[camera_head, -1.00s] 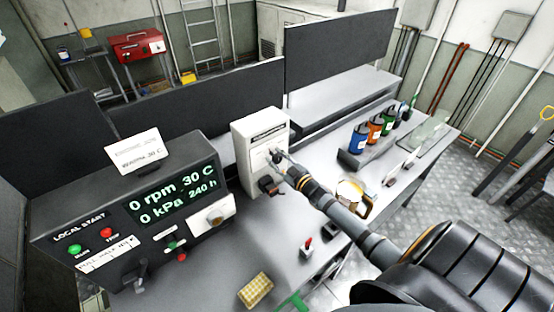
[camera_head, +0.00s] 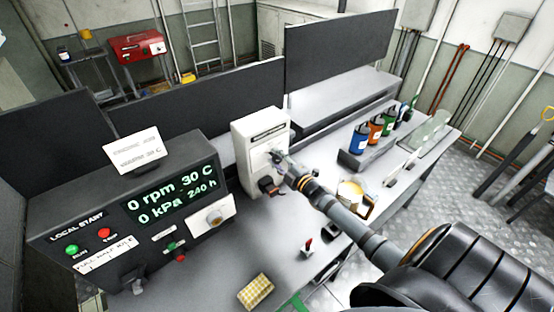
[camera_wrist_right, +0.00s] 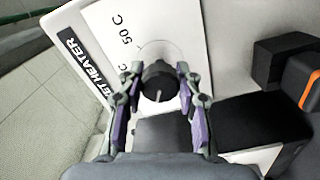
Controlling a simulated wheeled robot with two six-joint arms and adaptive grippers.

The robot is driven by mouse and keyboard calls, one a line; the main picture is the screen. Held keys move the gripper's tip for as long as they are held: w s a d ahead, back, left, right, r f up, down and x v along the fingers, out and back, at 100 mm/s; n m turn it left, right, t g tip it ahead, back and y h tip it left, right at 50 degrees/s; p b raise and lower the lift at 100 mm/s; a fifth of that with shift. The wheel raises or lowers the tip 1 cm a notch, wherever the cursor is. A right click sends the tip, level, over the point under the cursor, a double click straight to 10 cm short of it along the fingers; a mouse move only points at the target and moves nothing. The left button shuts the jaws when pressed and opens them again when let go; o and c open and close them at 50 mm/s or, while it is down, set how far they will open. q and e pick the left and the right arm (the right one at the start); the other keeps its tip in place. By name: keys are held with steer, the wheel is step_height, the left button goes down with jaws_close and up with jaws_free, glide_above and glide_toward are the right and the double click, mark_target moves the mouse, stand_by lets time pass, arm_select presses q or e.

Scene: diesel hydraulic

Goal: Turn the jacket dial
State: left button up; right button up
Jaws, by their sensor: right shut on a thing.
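The jacket heater box (camera_head: 258,135) is a white upright box on the bench, in the middle of the head view. Its dial (camera_wrist_right: 158,80) is a round black knob with a light pointer line, on a white face with "50 C" printed near it. My right gripper (camera_wrist_right: 160,92) reaches the box face, with its two fingers on either side of the dial, shut on it. In the head view my right gripper (camera_head: 278,158) hides most of the dial. My left gripper does not show.
The control console (camera_head: 120,215) with a lit display stands to the left. Colored bottles (camera_head: 375,130) stand in a grey rack to the right. A yellow checked cloth (camera_head: 256,291) lies near the bench front. A black-and-orange part (camera_wrist_right: 300,80) shows beside the dial in the wrist view.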

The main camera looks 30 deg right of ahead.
stand_by(0.5)
steer(key=o, duration=1.2)
steer(key=s, duration=0.8)
steer(key=s+d, duration=0.1)
steer(key=s, duration=0.3)
